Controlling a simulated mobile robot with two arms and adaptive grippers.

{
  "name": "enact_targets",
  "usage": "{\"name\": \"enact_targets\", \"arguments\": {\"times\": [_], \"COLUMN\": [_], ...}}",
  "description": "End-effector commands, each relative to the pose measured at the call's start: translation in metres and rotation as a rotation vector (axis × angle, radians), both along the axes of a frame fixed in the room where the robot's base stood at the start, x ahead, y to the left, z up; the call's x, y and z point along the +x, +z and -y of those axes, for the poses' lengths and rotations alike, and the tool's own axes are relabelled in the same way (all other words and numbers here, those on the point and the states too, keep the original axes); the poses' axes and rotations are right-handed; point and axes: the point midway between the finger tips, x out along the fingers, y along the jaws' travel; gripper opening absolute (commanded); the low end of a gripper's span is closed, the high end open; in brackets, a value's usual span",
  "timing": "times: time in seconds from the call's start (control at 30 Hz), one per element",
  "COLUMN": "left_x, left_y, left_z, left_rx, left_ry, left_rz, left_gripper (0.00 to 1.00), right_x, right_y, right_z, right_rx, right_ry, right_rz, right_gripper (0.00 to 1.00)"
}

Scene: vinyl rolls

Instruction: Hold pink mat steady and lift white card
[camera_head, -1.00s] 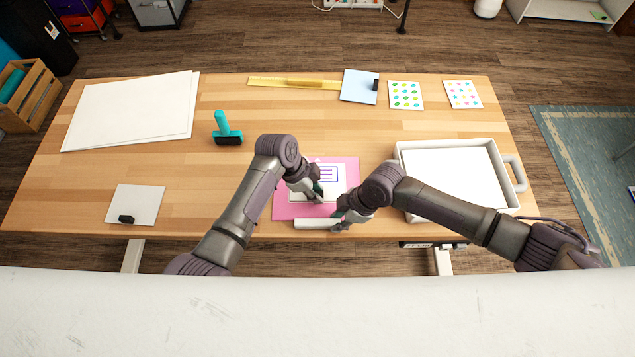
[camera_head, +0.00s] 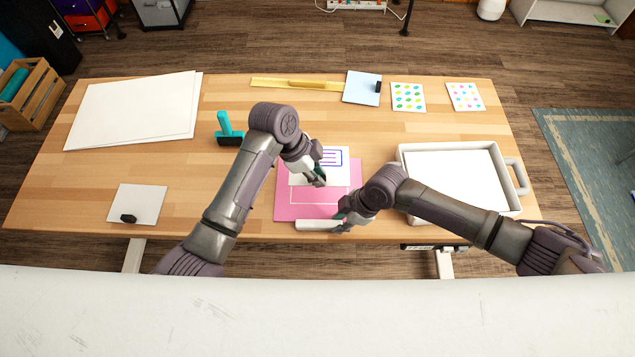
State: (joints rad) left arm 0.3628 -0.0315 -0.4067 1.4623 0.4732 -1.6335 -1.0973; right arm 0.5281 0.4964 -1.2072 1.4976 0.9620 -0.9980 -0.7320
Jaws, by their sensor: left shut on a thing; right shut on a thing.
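The pink mat (camera_head: 291,208) lies flat near the table's front edge, with a white outline printed on it. The white card (camera_head: 333,168), with a blue-framed print, is at my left gripper (camera_head: 319,181). That gripper is shut on the card's front edge, and the card sits over the mat's back part, apparently raised; its height is hard to tell. My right gripper (camera_head: 342,225) is shut at the mat's front edge, by a white bar (camera_head: 317,225). The fingers hide the exact grip there.
A white tray (camera_head: 402,151) stands right of the mat. A teal roller (camera_head: 228,130) and white sheets (camera_head: 128,110) lie at left. A small white card with a black block (camera_head: 140,202) lies front left. A ruler (camera_head: 300,84), blue card (camera_head: 361,88) and sticker sheets (camera_head: 408,97) lie behind.

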Motion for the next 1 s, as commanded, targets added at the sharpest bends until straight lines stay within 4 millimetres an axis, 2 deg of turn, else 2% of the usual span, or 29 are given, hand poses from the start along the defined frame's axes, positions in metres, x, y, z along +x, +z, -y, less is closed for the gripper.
{"name": "enact_targets", "arguments": {"times": [0.03,0.33,0.37,0.5,0.53,0.87,1.0], "left_x": [0.0,0.0,0.0,0.0,0.0,0.0,0.0], "left_y": [0.003,0.007,0.007,0.007,0.007,0.007,0.008], "left_z": [0.0,0.0,0.0,0.0,0.0,0.0,0.0], "left_rx": [0.0,0.0,0.0,0.0,0.0,0.0,-0.001], "left_ry": [0.0,0.0,0.0,0.0,0.0,0.0,0.0], "left_rz": [0.001,-0.001,-0.001,-0.001,0.0,0.0,0.0], "left_gripper": [0.0,0.0,0.0,0.0,0.0,0.0,0.0], "right_x": [-0.005,-0.005,-0.005,-0.005,-0.004,-0.001,0.0], "right_y": [-0.007,-0.007,-0.007,-0.006,-0.006,-0.001,0.011], "right_z": [0.004,0.004,0.004,0.004,0.004,0.002,0.006], "right_rx": [-0.014,-0.014,-0.014,-0.012,-0.012,-0.004,-0.003], "right_ry": [0.003,0.003,0.003,0.002,0.002,0.001,0.0], "right_rz": [-0.012,-0.012,-0.012,-0.01,-0.01,-0.003,0.0], "right_gripper": [0.0,0.0,0.27,0.51,0.53,0.53,0.53]}}
